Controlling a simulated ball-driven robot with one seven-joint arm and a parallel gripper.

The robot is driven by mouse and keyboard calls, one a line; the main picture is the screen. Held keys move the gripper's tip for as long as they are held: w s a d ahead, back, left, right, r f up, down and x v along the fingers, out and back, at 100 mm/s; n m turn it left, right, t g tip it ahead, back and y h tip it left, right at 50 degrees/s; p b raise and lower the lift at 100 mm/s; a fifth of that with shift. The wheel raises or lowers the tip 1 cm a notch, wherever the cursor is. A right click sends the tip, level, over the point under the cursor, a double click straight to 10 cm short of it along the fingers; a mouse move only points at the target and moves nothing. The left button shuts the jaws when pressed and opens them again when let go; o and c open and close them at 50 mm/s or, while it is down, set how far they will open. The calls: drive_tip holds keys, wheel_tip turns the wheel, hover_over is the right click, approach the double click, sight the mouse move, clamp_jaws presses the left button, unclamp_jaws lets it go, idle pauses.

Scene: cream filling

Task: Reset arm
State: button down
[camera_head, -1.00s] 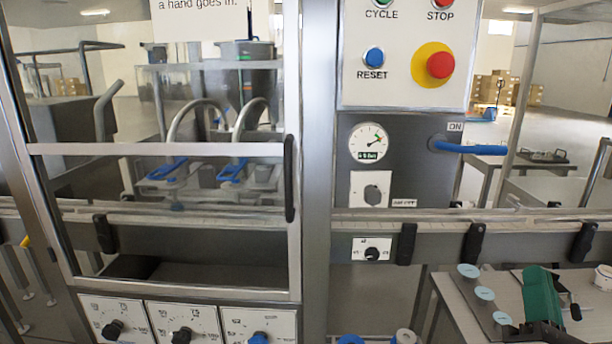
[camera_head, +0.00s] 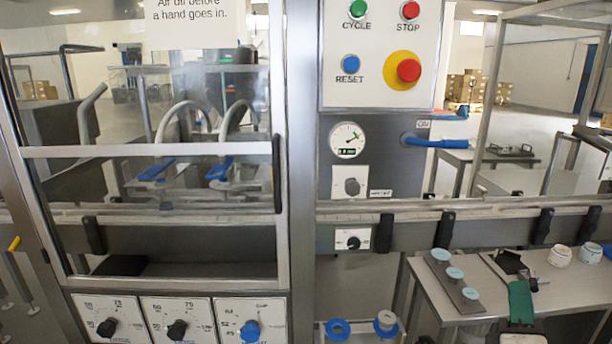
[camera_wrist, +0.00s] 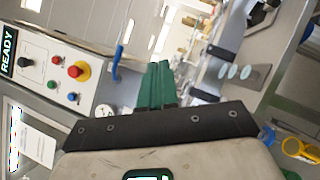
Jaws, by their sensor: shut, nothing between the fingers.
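My gripper (camera_head: 519,286) is low at the right in the head view, its green fingers over the side table. In the wrist view, the green fingers (camera_wrist: 158,75) are together with nothing held between them. They point towards the machine front. The control panel (camera_head: 377,50) with green, red and blue buttons and a red emergency stop stands at the upper middle. It also shows at the left of the wrist view (camera_wrist: 60,62).
The side table (camera_head: 430,320) under my gripper carries a grey plate (camera_head: 470,299) with several pale blue discs and two white cups (camera_head: 560,256). A blue-handled lever (camera_head: 432,142) sticks out below the panel. Three dials (camera_head: 178,328) sit below the guard window.

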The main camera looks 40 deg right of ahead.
wheel_tip(320, 180, down, 17)
drive_tip(key=a+m+g+y+p, duration=0.2)
drive_tip(key=m+g+y, duration=0.3)
drive_tip(key=m+y, duration=0.35)
drive_tip(key=s+a+f+m+g+y+p, duration=0.1)
drive_tip(key=s+a+f+m+g+y, duration=0.1)
drive_tip(key=a+f+y, duration=0.8)
drive_tip(key=s+a+f+g, duration=0.1)
drive_tip(key=a+f+g, duration=0.1)
drive_tip(key=a, duration=0.6)
drive_tip(key=shift+s+f+m+p, duration=0.3)
drive_tip(key=shift+f+m+p, duration=0.1)
drive_tip(key=shift+f, duration=0.45)
